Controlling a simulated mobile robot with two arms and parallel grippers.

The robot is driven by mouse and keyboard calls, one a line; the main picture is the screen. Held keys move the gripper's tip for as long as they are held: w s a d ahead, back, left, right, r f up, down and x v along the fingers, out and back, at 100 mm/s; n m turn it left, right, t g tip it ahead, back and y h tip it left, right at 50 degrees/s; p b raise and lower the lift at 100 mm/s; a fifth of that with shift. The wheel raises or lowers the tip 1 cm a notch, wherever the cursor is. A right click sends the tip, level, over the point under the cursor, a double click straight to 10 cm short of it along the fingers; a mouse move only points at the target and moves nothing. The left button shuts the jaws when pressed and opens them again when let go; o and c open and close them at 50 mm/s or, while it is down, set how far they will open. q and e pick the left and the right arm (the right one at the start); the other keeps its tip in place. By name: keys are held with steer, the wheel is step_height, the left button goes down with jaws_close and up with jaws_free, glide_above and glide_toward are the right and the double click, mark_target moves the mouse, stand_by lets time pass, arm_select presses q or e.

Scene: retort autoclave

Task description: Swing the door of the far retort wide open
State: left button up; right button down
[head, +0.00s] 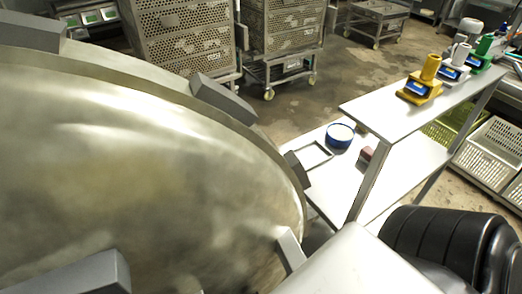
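The domed metal retort door (140,160) fills the left half of the head view, very close to me. Grey blocks like lugs (222,97) sit along its rim, and more grey blocks show low in the picture. Its left and bottom edges run out of view. I see no handle, no hinge and no opening of the vessel, so I cannot tell how far the door stands open or which retort it belongs to. Neither of my grippers can be made out.
A white two-level table (400,112) stands right of the door, with yellow, white and green devices on top and a blue round container (339,135) below. Perforated crate stacks (185,45) on wheeled carts stand behind. Crates (492,150) stand at the right. Some floor between is clear.

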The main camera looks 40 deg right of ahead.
arm_select(q)
steer(key=shift+w, duration=0.3)
arm_select(e)
steer(key=shift+w+d, duration=0.2)
steer(key=c, duration=0.9)
jaws_free()
steer(key=shift+s, duration=0.1)
arm_select(q)
steer(key=shift+d, duration=0.2)
steer(key=shift+s, duration=0.1)
arm_select(e)
steer(key=shift+s, duration=0.1)
steer(key=shift+s, duration=0.25)
arm_select(q)
steer(key=shift+s+f+b, duration=0.1)
steer(key=shift+f+b, duration=1.3)
steer(key=shift+b, duration=0.05)
arm_select(e)
steer(key=s, duration=1)
steer(key=shift+d, duration=0.15)
arm_select(q)
steer(key=shift+a, duration=0.1)
